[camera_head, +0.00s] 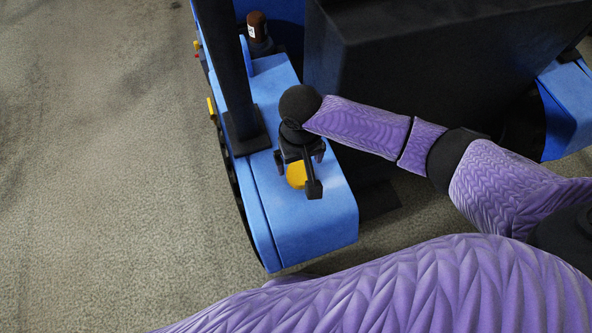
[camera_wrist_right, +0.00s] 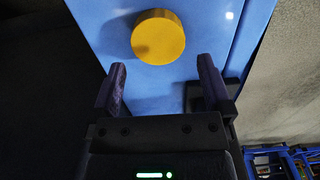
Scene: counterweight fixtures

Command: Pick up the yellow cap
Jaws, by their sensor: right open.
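The round yellow cap (camera_head: 296,176) sits on top of the blue fender (camera_head: 312,222), partly hidden by my right gripper in the head view. In the right wrist view the cap (camera_wrist_right: 158,37) is whole, on the blue surface just beyond the fingertips. My right gripper (camera_head: 301,162) is above the cap. In the wrist view its two fingers (camera_wrist_right: 161,68) are spread apart with nothing between them. Whether the fingers are level with the cap's sides cannot be told. My left gripper does not show.
A black post (camera_head: 243,125) rises from the blue fender left of my right gripper. A brown cylinder (camera_head: 257,25) with a white label stands farther back. A large black block (camera_head: 420,60) lies behind my right arm. Open grey floor (camera_head: 100,180) is at the left.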

